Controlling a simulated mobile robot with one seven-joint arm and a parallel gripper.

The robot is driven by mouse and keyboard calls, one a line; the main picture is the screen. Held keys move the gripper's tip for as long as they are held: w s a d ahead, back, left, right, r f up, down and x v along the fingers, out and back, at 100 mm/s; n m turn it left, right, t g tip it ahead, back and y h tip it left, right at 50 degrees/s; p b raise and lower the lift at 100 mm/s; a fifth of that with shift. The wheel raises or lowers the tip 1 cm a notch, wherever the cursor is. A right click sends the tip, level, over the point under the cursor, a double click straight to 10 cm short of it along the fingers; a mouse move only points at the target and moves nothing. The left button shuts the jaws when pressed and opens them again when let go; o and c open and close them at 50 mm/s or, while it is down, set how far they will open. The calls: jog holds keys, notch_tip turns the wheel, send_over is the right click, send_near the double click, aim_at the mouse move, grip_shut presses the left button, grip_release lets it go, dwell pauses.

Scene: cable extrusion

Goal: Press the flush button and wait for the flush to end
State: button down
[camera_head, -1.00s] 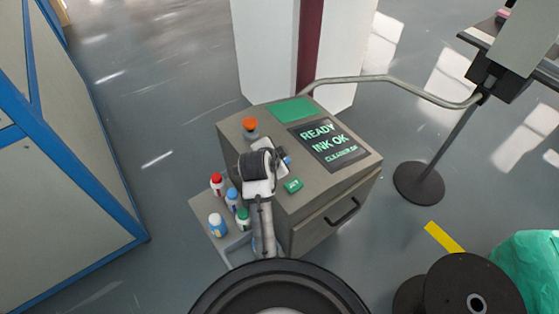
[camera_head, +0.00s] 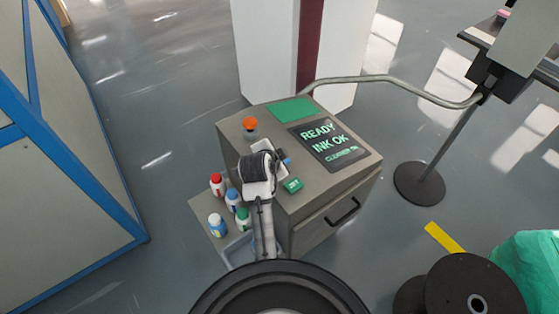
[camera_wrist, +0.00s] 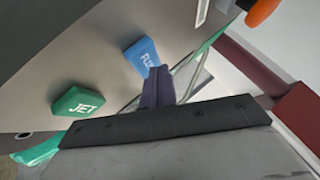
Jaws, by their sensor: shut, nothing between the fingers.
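The blue flush button (camera_wrist: 145,54) is in the wrist view, with only part of its lettering showing. In the head view a little of it (camera_head: 287,161) shows beside my gripper (camera_head: 281,154). In the wrist view my gripper (camera_wrist: 158,86) is shut and empty, and its dark fingertips overlap the blue button's lower right edge. I cannot tell whether they touch it. The printer cabinet's screen (camera_head: 328,143) reads READY, INK OK and a small third line starting with CLEANER.
A green JET button (camera_wrist: 80,102) sits near the blue one. An orange knob (camera_head: 250,124) stands on the cabinet top (camera_head: 228,128). Several small bottles (camera_head: 217,224) stand on a side shelf. A bent pipe (camera_head: 400,82) runs from the cabinet to a stand on the right.

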jog(key=shift+f, duration=0.45)
dwell(0.3)
jog(key=shift+r, duration=0.1)
jog(key=shift+r+p, duration=0.6)
jog(key=shift+r, duration=0.2)
notch_tip(320, 180, up, 5)
jog(key=p, duration=0.4)
dwell(0.6)
